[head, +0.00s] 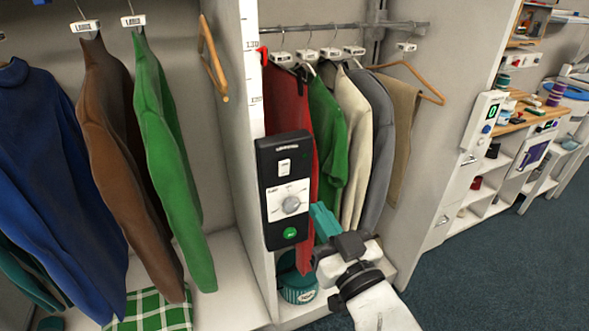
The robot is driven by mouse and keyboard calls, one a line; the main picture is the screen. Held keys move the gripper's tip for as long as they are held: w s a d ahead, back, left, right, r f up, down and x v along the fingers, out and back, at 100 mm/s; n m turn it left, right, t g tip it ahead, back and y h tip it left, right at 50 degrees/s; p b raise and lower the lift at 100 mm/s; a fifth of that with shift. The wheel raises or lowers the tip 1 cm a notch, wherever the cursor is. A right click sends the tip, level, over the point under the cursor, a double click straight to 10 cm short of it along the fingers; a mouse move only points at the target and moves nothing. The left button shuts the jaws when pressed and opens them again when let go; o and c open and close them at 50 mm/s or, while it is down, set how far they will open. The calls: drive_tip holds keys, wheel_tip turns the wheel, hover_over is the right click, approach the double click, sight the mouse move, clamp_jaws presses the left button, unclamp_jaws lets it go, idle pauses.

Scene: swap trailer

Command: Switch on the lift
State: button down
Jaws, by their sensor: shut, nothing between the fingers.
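A black control panel (270,180) is fixed upright to the front of the wardrobe divider. It carries a white rocker switch (284,166) near the top, a grey dial (291,204) on a white plate, and a green button (290,233) at the bottom. I cannot tell the switch's position. The lettering is too small to read. My gripper (321,222), with teal fingers, is shut and empty. In the picture it is just right of the panel's lower part, in front of the hanging clothes. No contact with the panel shows.
Several garments hang from a metal rail (340,27) behind my gripper. A height scale with a red marker (263,57) runs up the divider (251,80). Left, more clothes hang close by. A white box with a green display (484,120) is on the right. Carpet (480,270) is clear at right.

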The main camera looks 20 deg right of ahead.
sight(289, 162)
drive_tip(key=w, duration=0.4)
drive_tip(key=w+r+p, duration=0.1)
drive_tip(key=w, duration=0.2)
drive_tip(key=w+p, duration=0.1)
drive_tip(key=w, duration=0.3)
drive_tip(key=shift+w+r, duration=0.35)
drive_tip(key=shift+r, duration=0.05)
drive_tip(key=shift+w+r+p, duration=0.15)
drive_tip(key=shift+r+p, duration=0.3)
drive_tip(key=shift+p, duration=0.8)
drive_tip(key=shift+f+b, duration=0.35)
